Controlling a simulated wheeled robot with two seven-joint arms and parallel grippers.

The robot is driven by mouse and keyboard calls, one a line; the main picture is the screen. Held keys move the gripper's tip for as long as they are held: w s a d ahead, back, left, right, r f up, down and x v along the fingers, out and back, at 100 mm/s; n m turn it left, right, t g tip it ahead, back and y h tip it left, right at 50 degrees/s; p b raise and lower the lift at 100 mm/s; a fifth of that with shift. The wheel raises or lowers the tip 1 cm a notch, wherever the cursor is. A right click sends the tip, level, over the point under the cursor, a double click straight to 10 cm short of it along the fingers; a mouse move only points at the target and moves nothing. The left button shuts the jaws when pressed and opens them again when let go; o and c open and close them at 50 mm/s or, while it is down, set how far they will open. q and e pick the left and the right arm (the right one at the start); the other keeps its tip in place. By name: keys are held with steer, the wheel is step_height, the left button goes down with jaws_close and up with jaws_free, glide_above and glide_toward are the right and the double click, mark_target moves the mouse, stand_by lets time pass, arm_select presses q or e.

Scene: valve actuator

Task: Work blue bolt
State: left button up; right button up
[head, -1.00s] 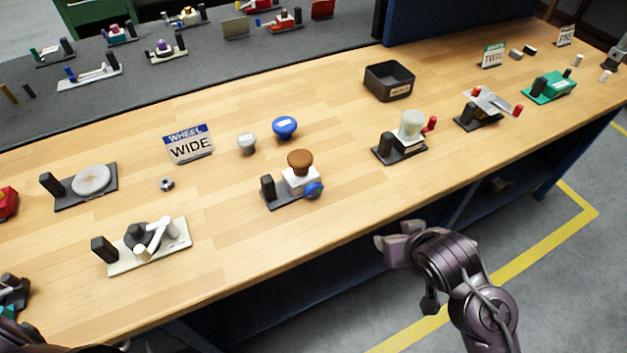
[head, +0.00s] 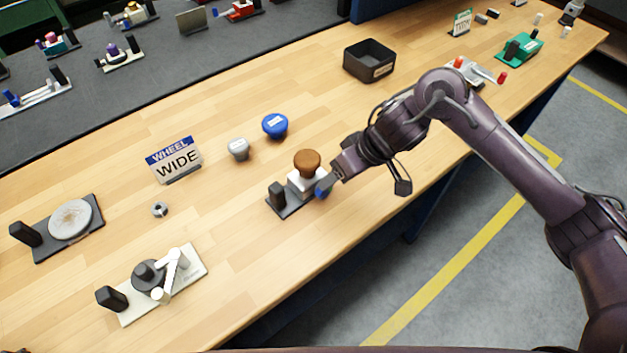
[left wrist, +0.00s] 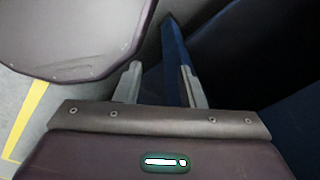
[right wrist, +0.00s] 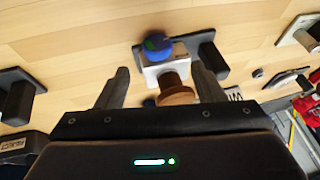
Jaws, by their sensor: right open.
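The blue bolt (head: 322,190) is on the front side of a small fixture with a white block (head: 306,180), a brown mushroom knob (head: 307,162) and a black base. My right gripper (head: 338,174) is close beside the bolt, coming from the right and partly covering it. In the right wrist view the bolt (right wrist: 157,43) is beyond the open fingers of my right gripper (right wrist: 162,85), which are empty; contact is not visible. The brown knob (right wrist: 177,92) shows between the fingers. My left gripper (left wrist: 160,84) is open and empty, away from the worktop.
A loose blue knob (head: 275,126) and grey knob (head: 239,149) stand behind the fixture. A WHEEL WIDE sign (head: 175,160), a nut (head: 159,209) and a white lever fixture (head: 190,270) are to the left. A black tray (head: 370,60) stands behind. Bare wood lies in front.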

mark_target(298, 183)
steer(key=x, duration=0.6)
steer(key=shift+d+f, duration=0.2)
steer(key=shift+f, duration=0.05)
steer(key=shift+w+a+f, duration=0.1)
steer(key=shift+a+f, duration=0.15)
steer(key=shift+f, duration=0.25)
arm_select(q)
steer(key=shift+s+d+r, duration=0.15)
steer(key=shift+s+d, duration=0.05)
steer(key=shift+d, duration=0.45)
